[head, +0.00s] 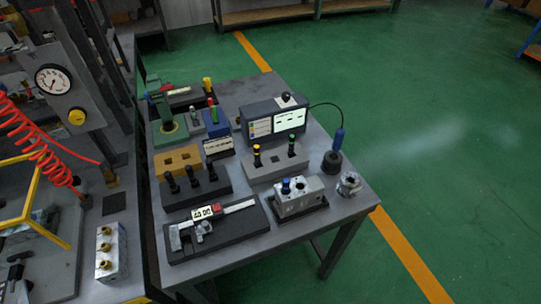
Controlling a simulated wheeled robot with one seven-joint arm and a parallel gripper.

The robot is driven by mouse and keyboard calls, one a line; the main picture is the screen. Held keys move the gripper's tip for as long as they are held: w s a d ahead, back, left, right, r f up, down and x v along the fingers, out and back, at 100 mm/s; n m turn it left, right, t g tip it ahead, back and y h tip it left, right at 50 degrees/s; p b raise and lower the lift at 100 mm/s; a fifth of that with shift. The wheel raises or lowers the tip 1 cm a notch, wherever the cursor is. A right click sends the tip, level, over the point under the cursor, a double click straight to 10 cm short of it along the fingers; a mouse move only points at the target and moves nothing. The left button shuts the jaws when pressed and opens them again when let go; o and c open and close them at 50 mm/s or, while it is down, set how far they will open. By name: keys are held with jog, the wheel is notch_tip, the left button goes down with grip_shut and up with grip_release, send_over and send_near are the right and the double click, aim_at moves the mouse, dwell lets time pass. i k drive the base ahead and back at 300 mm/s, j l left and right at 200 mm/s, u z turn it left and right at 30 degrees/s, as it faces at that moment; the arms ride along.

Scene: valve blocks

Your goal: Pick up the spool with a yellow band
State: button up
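A dark spool with a yellow band (257,155) stands upright in the left part of a light grey block (262,175) near the middle of the table. A similar dark spool with a green band (291,147) stands in the same block, to its right. My gripper does not show in the head view.
The grey table (352,208) is crowded. A dark block with several black spools (192,181) is left of the grey block, a metal valve block with a blue-topped part (298,198) in front, and a tester with a lit screen (275,118) behind. A caliper (212,225) lies at the front left.

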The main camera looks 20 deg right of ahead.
aim_at(256, 148)
jog(key=i+j, duration=0.1)
jog(key=j, duration=0.25)
jog(key=i+j, duration=0.1)
jog(key=j, duration=0.3)
jog(key=i+j, duration=0.1)
jog(key=j, duration=0.25)
jog(key=i+j, duration=0.1)
jog(key=j, duration=0.25)
jog(key=z, duration=0.05)
